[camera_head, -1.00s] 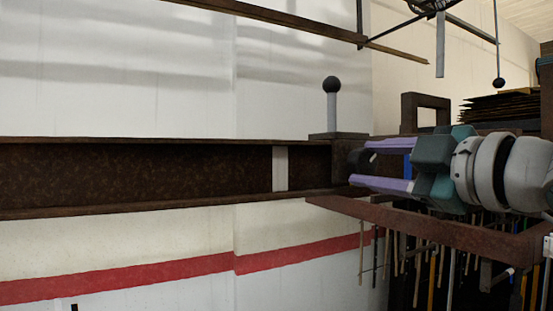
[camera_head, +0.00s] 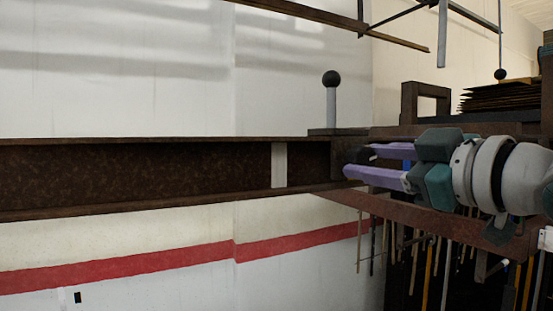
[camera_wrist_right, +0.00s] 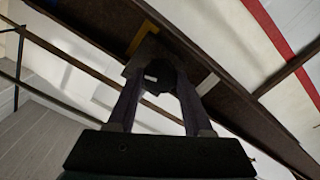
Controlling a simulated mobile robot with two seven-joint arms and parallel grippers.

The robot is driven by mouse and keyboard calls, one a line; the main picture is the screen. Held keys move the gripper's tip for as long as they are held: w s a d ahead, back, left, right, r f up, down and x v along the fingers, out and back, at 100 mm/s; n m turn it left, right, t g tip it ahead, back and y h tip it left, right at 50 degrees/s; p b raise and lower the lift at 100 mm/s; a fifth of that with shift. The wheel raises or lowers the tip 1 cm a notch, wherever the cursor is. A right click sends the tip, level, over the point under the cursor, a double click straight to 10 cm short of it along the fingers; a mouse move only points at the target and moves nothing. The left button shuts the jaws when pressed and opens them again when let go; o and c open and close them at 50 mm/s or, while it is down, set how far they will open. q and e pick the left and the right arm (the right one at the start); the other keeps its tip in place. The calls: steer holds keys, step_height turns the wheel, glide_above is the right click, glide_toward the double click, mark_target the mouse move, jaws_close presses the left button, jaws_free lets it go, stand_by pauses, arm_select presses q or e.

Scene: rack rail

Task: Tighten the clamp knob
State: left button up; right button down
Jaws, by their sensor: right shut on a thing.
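The clamp knob (camera_wrist_right: 160,76) is dark and sits between my right gripper's fingertips in the right wrist view, with a small pale mark on it. In the head view the fingers and the dark clamp block largely hide it. My right gripper (camera_head: 357,163) comes in from the right with its purple fingers shut on the knob, at the right side of the clamp block (camera_head: 338,132). The block sits on the brown rail (camera_head: 140,171), and a grey post with a black ball (camera_head: 332,79) stands upright on it. My left gripper is out of view.
A pale vertical band (camera_head: 279,165) marks the rail just left of the block. A brown beam (camera_head: 430,212) runs below my right gripper, with several hanging rods under it. A dark square frame (camera_head: 425,88) stands behind. The rail's left part is clear.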

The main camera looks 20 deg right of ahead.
steer(key=shift+c, duration=1.5)
jaws_free()
steer(key=shift+s+f+b, duration=0.15)
steer(key=shift+s+b, duration=0.15)
steer(key=shift+b, duration=0.05)
steer(key=s+p, duration=0.1)
steer(key=s, duration=0.8)
steer(key=shift+s+d, duration=0.15)
steer(key=shift+d, duration=0.2)
